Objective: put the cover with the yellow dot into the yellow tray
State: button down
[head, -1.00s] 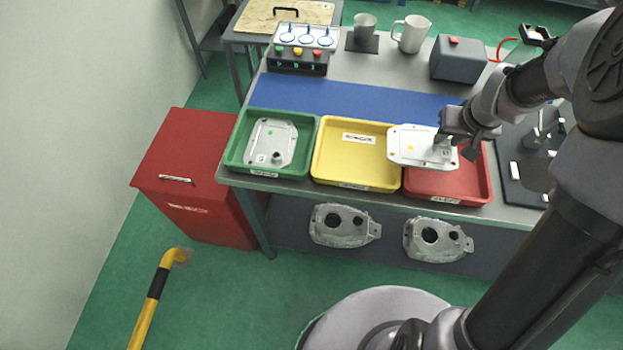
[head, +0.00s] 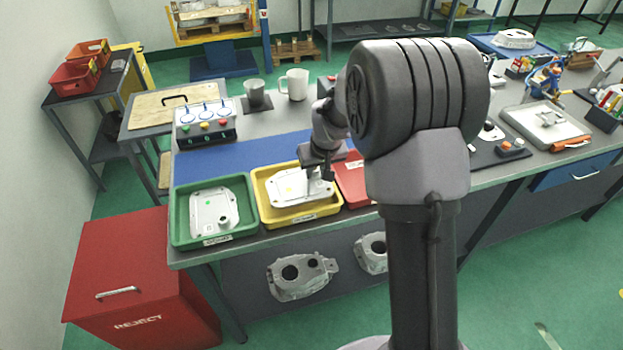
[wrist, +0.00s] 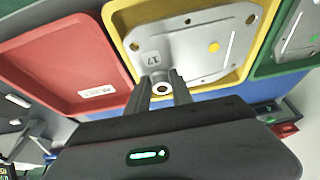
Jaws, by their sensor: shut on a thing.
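The cover with the yellow dot (head: 287,188) is a pale grey metal plate with a raised boss. In the wrist view the cover (wrist: 190,48) shows its yellow dot and a "17" mark. My gripper (wrist: 161,92) is shut on the boss; in the head view my gripper (head: 316,172) stands over the cover's right end. The cover lies within the outline of the yellow tray (head: 262,200); the tray's rim (wrist: 118,50) shows around it in the wrist view. I cannot tell whether the cover touches the tray floor.
The green tray (head: 178,215) on the left holds another cover (head: 214,212). The red tray (head: 352,183) on the right looks empty in the wrist view, partly hidden by my arm in the head view. A blue mat (head: 225,160) lies behind the trays.

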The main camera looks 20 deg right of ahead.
jog(key=shift+w+a, duration=0.2)
jog(key=shift+w, duration=0.05)
jog(key=shift+w+a+f+b, duration=0.15)
jog(key=shift+f+b, duration=0.4)
jog(key=shift+f, duration=0.35)
jog(key=shift+w+a+f+b, duration=0.1)
jog(key=shift+f+b, duration=0.4)
jog(key=shift+f, duration=0.4)
jog(key=shift+f, duration=0.2)
jog(key=c, duration=1.1)
grip_release()
jog(key=shift+r, duration=0.1)
